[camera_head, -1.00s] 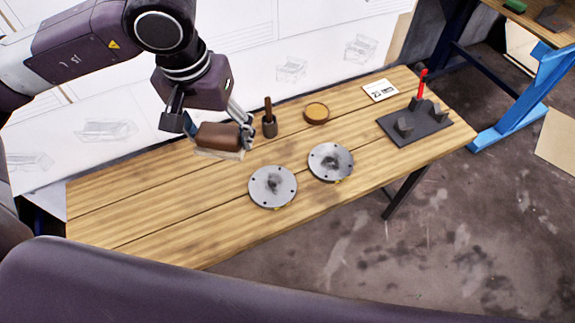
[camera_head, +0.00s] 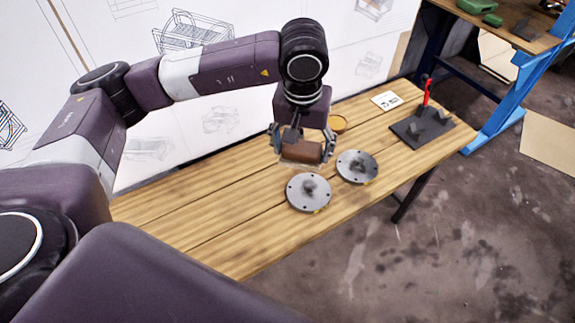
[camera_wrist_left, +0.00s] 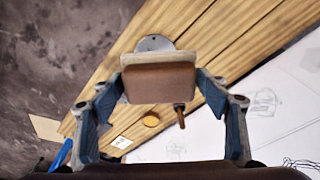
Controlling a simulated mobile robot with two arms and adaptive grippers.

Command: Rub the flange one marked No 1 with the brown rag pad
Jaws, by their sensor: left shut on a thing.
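The brown rag pad (camera_head: 303,153) is held between the fingers of my left gripper (camera_head: 302,147), above the table at the back side of the flanges. In the left wrist view the pad (camera_wrist_left: 158,84) spans the two fingers. Two round grey flanges with bolt holes and dark smudges lie on the table: a left one (camera_head: 297,201) and a right one (camera_head: 348,175). The pad is above and behind the left flange and appears apart from it. The number marks are too small to read. The left wrist view shows part of one flange (camera_wrist_left: 155,43) beyond the pad. My right gripper is not in view.
A round amber-topped tin (camera_head: 338,124) stands behind the gripper. A wooden-handled tool (camera_wrist_left: 181,118) shows in the wrist view. A white card (camera_head: 386,100) and a dark plate (camera_head: 422,132) with blocks and a red-handled tool (camera_head: 426,92) are at right. The table's left part is clear.

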